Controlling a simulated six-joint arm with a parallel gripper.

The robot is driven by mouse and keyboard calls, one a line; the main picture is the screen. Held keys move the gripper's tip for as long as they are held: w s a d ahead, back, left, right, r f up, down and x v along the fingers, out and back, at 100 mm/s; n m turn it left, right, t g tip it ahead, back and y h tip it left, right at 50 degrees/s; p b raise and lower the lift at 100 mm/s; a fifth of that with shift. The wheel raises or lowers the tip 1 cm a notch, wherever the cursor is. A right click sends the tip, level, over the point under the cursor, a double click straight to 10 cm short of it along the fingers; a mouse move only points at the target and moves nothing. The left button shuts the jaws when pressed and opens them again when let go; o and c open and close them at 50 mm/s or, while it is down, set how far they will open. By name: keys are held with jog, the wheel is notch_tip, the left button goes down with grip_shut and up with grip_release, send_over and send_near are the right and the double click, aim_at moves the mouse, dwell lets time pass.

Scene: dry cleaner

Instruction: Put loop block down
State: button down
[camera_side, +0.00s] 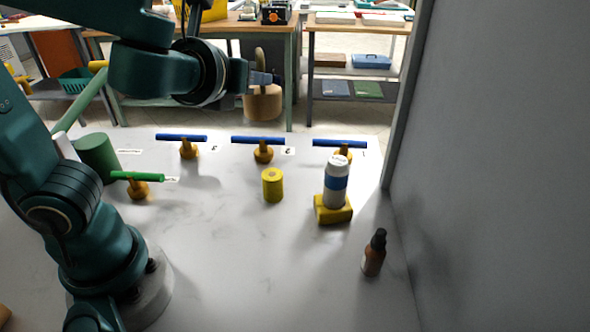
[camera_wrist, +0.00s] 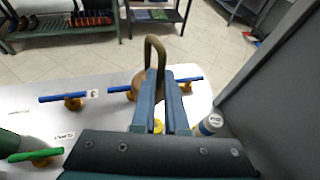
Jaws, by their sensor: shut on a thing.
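My gripper (camera_side: 266,79) is shut on the loop block, a tan-brown round block (camera_side: 263,104) with an upright loop on top. It holds the block in the air toward the far side of the white table (camera_side: 230,275). In the wrist view the loop (camera_wrist: 154,48) rises beside the blue-grey fingers (camera_wrist: 172,82), which hide part of the block. Beyond the fingers, a blue bar on a yellow foot stands at the left (camera_side: 181,137), another in the middle (camera_side: 258,139) and one at the right (camera_side: 340,143). Small number labels lie beside them.
A green bar (camera_side: 137,176) on a yellow foot and a green cylinder (camera_side: 97,157) stand at the left. A grey wall (camera_side: 490,150) bounds the right side.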

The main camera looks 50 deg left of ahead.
jog(key=s+a+f+n+g+y, duration=0.25)
jog(key=s+f+n+g, duration=0.25)
jog(key=n+g, duration=0.45)
jog(key=s+a+f+n+g+y, duration=0.25)
jog(key=s+f+n+g, duration=0.3)
jog(key=n+g, duration=0.4)
jog(key=s+d+f+n+g+h, duration=0.25)
jog(key=d+n+g+h, duration=0.35)
jog(key=n+h, duration=0.55)
jog(key=w+d+r+n+t+h, duration=0.3)
jog(key=w+r+n+t+h, duration=0.35)
jog(key=n+t+h, duration=0.55)
jog(key=shift+w+d+f+n+g+h, duration=0.1)
jog(key=shift+d+f+n+g+h, duration=0.3)
jog(key=shift+d+f, duration=1.45)
jog(key=shift+s+d+f+n+g+y, duration=0.15)
jog(key=shift+d+f+n, duration=0.55)
jog(key=shift+d+f, duration=1.2)
jog(key=shift+w+d+f+n+g+h, duration=0.15)
jog(key=shift+d+f+n+g+h, duration=0.3)
jog(key=shift+d+f, duration=1.4)
jog(key=shift+d+r, duration=0.1)
jog(key=shift+d, duration=0.05)
